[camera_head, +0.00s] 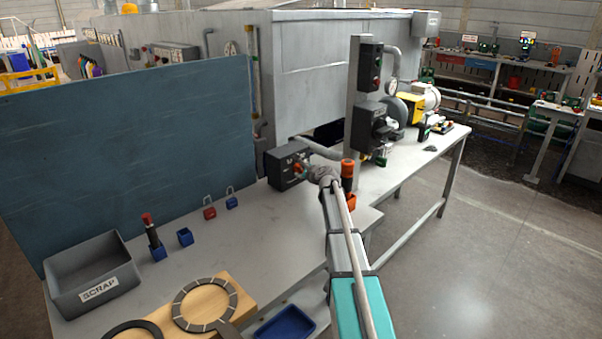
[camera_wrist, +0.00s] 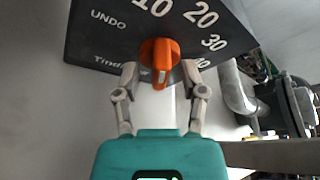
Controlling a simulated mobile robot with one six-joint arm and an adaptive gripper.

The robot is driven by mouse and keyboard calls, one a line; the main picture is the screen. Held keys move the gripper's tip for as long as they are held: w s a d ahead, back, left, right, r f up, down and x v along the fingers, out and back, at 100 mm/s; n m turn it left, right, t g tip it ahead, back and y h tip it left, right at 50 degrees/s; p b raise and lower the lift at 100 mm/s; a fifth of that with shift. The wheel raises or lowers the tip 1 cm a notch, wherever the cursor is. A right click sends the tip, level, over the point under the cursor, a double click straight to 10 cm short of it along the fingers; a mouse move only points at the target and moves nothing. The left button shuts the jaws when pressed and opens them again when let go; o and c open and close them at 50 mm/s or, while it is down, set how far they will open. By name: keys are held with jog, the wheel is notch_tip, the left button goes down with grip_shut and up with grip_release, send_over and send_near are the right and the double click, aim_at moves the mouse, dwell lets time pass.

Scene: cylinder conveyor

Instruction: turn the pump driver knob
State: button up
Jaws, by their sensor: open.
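The pump driver is a black box (camera_head: 281,170) standing at the back of the grey bench. In the wrist view its dark panel (camera_wrist: 110,38) carries white numbers such as 10, 20 and 30, and the word UNDO. The orange knob (camera_wrist: 158,50) sits on this panel, its pointer ridge toward the bottom of the picture. My gripper (camera_wrist: 160,72) is open, one finger to each side of the knob's lower part. I cannot tell whether the fingers touch it. In the head view my gripper (camera_head: 313,172) is close in front of the box, and the knob is small there.
A grey post (camera_head: 358,110) with dark boxes stands right of the pump driver. An orange-and-black tool (camera_head: 347,172) stands near my gripper. Padlocks (camera_head: 209,212), a SCRAP bin (camera_head: 92,275) and a wooden block (camera_head: 238,295) are on the bench. The bench's middle is clear.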

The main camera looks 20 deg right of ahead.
jog(key=shift+w+f, duration=0.1)
jog(key=shift+w, duration=0.25)
grip_shut()
jog(key=shift+a+f+n, duration=0.1)
jog(key=shift+n, duration=0.2)
jog(key=shift+s+a+f+n+t+h+b, duration=0.1)
jog(key=shift+n+t+h+b, duration=0.2)
jog(key=shift+n+b, duration=0.35)
jog(key=shift+f+n+t+h+b, duration=0.1)
jog(key=shift+n+t+h+b, duration=0.2)
jog(key=shift+n+b, duration=0.35)
jog(key=shift+n+t+h+b, duration=0.3)
jog(key=shift+n+t+b, duration=0.3)
jog(key=shift+n+b, duration=0.55)
jog(key=shift+n, duration=0.55)
